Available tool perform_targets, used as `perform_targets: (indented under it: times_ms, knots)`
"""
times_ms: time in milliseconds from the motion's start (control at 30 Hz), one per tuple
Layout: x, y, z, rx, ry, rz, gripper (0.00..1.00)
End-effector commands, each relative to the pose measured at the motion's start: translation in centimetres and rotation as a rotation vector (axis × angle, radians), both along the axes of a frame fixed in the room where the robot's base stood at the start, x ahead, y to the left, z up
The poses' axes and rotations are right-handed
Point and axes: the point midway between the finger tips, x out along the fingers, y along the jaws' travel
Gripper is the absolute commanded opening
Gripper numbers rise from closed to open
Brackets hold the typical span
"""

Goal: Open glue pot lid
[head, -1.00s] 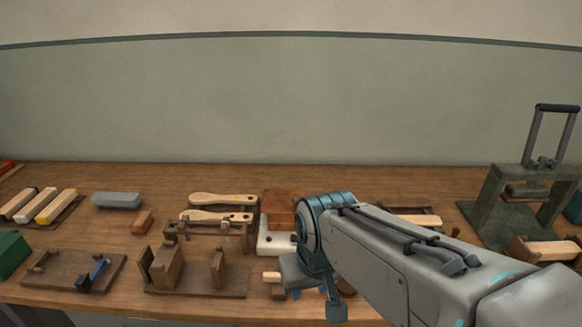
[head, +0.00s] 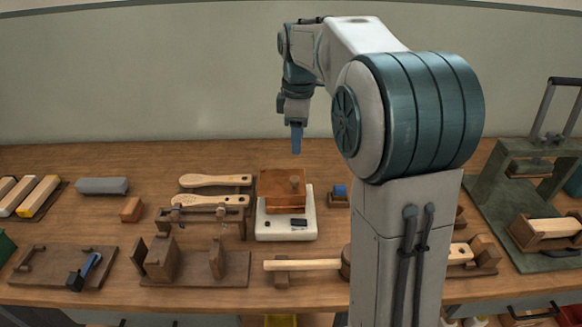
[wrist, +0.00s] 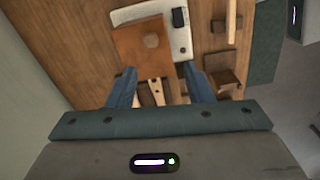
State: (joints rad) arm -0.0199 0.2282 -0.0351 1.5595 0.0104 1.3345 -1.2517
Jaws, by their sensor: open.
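The glue pot (head: 270,203) is a reddish-brown box standing on a white base (head: 286,232) in the middle of the bench.
Two wooden handles (head: 215,181) lie left of the pot, with a rack (head: 205,214) in front of them. A small block with a blue top (head: 340,191) stands to the right. A green press (head: 530,165) stands at the far right. My arm hides part of the bench.

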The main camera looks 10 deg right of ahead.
Motion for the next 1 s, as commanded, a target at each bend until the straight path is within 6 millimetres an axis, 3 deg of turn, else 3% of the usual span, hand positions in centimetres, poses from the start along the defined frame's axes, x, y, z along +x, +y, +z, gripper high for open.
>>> perform_targets:
  times_ms: [133,333,800,1000]
  knots:
    - [1.9,0.1,0.0,-0.002,0.017,0.109,0.47]
    - [2.3,0.1,-1.3,-0.003,0.023,0.143,0.47]
    - [2.2,0.2,-10.7,-0.003,0.023,0.140,0.47]
    - [2.3,0.1,-13.1,-0.003,0.021,0.140,0.47]
